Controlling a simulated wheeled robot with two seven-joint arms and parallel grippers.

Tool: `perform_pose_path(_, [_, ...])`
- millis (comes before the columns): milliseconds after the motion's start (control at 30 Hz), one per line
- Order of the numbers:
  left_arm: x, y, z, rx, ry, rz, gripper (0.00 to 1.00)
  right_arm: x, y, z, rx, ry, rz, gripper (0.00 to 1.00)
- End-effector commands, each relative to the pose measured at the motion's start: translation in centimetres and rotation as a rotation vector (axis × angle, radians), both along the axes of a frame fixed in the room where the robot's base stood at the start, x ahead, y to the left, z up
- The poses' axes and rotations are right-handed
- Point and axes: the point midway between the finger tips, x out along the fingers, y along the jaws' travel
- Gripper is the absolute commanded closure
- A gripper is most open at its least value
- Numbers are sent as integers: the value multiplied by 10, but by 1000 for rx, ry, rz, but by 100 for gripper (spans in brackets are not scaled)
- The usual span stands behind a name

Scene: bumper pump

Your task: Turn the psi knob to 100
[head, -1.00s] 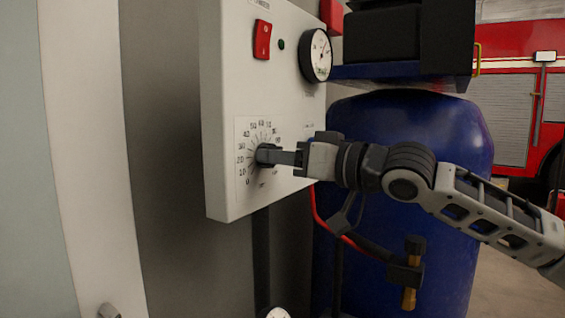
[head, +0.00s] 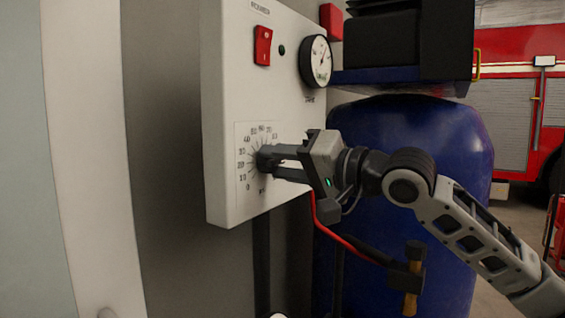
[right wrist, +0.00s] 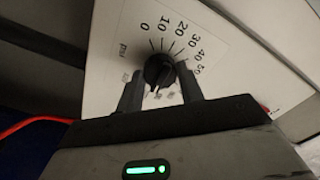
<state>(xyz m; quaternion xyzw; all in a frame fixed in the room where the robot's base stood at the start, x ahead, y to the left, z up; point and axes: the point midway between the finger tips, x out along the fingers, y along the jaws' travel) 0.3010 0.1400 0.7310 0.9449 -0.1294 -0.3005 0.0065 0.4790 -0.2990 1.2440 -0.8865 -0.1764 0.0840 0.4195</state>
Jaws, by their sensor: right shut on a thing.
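The psi knob (head: 264,158) is a small black dial on the white control box (head: 222,110), ringed by a printed number scale. My right gripper (head: 272,161) reaches in from the right and is shut on the knob. In the right wrist view the black knob (right wrist: 159,71) sits between the two fingers (right wrist: 160,88), with 0 to 50 readable around it. The higher numbers are hidden or too blurred to read, and I cannot tell which number the knob points to. My left gripper is not in view.
A red switch (head: 263,45) and a round gauge (head: 316,61) are on the box above the knob. A blue tank (head: 430,150) stands behind my right arm. A red hose (head: 335,230) hangs below the box. A red truck (head: 525,100) is in the right background.

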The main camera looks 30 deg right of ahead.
Motion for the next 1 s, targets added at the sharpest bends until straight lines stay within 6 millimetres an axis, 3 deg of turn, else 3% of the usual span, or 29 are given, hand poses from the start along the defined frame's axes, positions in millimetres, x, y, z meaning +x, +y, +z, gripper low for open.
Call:
perform_pose_path(467, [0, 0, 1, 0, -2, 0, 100, 0, -2, 3, 15, -2, -4, 86])
perform_pose_path(500, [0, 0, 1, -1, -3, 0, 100, 0, -2, 3, 14, -2, -4, 57])
perform_pose_path(567, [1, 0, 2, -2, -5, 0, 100, 0, -2, 3, 14, -2, -4, 41])
perform_pose_path(1000, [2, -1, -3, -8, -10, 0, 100, -6, -5, -2, 13, 3, -5, 41])
